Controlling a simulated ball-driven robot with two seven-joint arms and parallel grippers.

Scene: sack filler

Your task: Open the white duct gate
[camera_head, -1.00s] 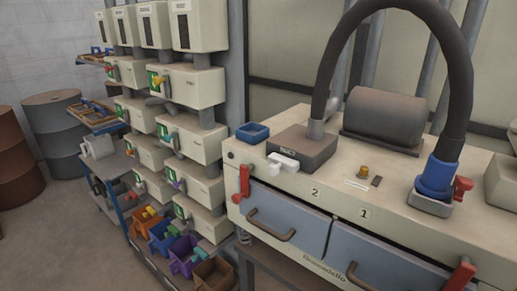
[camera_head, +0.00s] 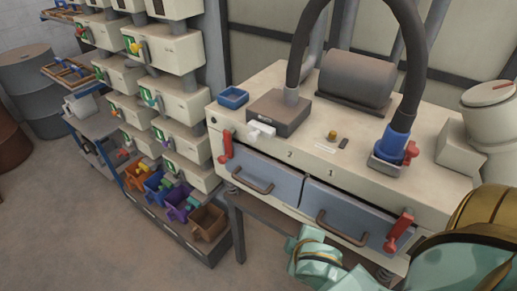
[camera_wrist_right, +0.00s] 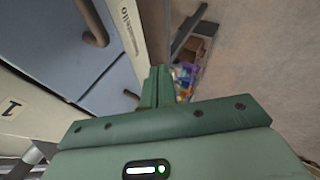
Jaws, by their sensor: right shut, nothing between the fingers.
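A white gate handle (camera_head: 261,129) sticks out at the front left corner of a dark box (camera_head: 282,111) on top of the cream machine (camera_head: 262,85). A black hose rises from that box. My right arm comes in at the lower right of the head view. In the right wrist view my right gripper (camera_wrist_right: 158,85) is shut, with its fingers together and empty. It is in front of the machine's drawers, well away from the white handle. The white handle does not show in the wrist view. My left gripper is not in view.
The machine front has two blue-grey drawers (camera_head: 262,177) with brown handles and red levers (camera_head: 226,146) at the sides. The black hose (camera_head: 415,75) arches to a blue coupling (camera_head: 397,147). A blue tray (camera_head: 233,97) sits at the back left. Coloured bins (camera_head: 208,222) stand left.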

